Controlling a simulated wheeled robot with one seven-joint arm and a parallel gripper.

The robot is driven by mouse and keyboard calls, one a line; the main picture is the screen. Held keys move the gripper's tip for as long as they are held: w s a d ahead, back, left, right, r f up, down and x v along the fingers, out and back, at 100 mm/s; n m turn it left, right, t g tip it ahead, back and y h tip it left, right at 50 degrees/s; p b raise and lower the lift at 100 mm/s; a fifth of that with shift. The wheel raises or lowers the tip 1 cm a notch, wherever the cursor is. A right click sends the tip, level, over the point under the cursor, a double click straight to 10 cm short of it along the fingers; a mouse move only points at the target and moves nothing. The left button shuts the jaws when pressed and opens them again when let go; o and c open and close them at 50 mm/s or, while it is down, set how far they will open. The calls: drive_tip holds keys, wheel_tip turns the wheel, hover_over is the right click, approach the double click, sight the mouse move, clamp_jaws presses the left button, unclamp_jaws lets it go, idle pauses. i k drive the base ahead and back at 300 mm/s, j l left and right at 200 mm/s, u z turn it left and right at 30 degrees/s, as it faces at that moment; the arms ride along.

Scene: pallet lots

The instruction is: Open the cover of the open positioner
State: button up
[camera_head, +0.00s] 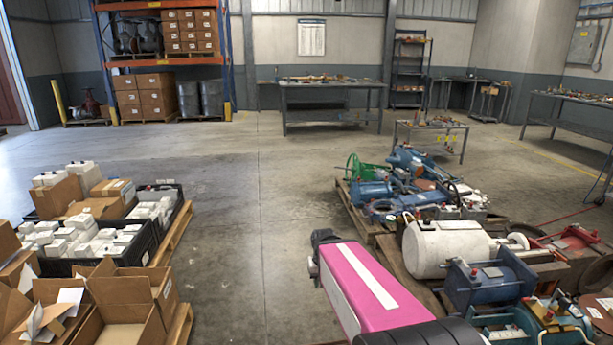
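I cannot make out which item is the open positioner or see a cover clearly. Valve and actuator gear lies on the pallets at the right. It includes a blue actuator group (375,192), a green handwheel (353,168), a white cylinder (443,248) and a blue cylinder unit (490,284). A pink link with a white stripe and black ends, which appears to be part of my arm, reaches up from the bottom centre and covers part of the right pallets. My gripper is not in view.
Cardboard boxes (125,300) and black crates (143,256) of white boxes stand on pallets at left. A clear concrete aisle (255,215) runs between the lots. Workbenches (332,84), a small table (432,126) and an orange-and-blue rack (231,60) stand farther back.

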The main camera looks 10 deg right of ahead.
sight(453, 211)
drive_tip(key=i+j+z, duration=0.1)
drive_tip(key=i+z, duration=0.3)
drive_tip(key=i+j+z, duration=0.25)
drive_tip(key=i+z, duration=0.2)
drive_tip(key=i+j+z, duration=1)
drive_tip(key=j+z, duration=0.25)
drive_tip(key=j, duration=0.2)
drive_tip(key=i+j+z, duration=0.15)
drive_tip(key=j+z, duration=0.25)
drive_tip(key=j, duration=0.25)
